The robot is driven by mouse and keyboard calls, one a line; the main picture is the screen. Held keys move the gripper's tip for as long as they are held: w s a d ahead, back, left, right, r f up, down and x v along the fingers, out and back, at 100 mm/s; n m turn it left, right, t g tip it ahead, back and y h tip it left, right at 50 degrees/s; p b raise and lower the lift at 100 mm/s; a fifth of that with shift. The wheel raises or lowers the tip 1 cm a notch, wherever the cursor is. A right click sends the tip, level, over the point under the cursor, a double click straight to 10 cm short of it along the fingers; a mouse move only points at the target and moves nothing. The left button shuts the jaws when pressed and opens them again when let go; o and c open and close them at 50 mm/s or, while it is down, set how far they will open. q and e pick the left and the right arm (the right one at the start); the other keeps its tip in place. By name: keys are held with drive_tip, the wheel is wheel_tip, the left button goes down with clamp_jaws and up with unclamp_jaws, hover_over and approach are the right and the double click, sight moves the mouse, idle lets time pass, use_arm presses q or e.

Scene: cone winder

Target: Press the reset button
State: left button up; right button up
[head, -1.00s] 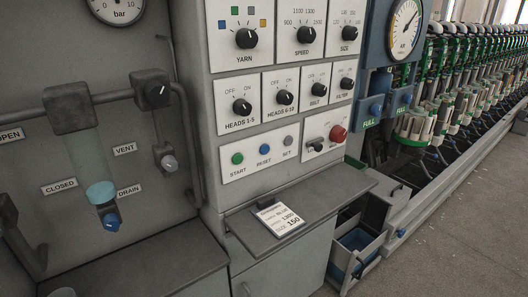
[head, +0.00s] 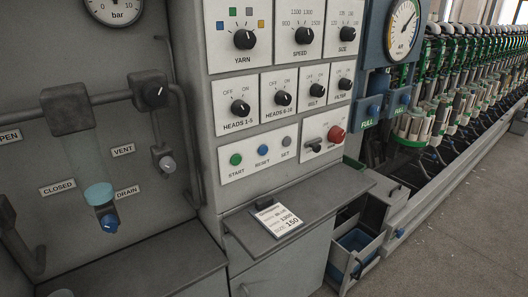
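The blue reset button (head: 262,149) sits on the lower white panel of the control cabinet, above the label RESET. The green start button (head: 236,159) is to its left and the grey set button (head: 286,141) is to its right. Nothing covers the buttons and nothing touches them. Neither of my grippers is in the head view.
A ledge with an order card (head: 279,219) juts out below the buttons. A red knob (head: 336,135) and a small lever are right of them. Several rotary knobs are above. Pipes and a drain valve (head: 109,222) are at left. An open drawer (head: 356,243) stands lower right.

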clamp_jaws()
idle(0.5)
idle(1.0)
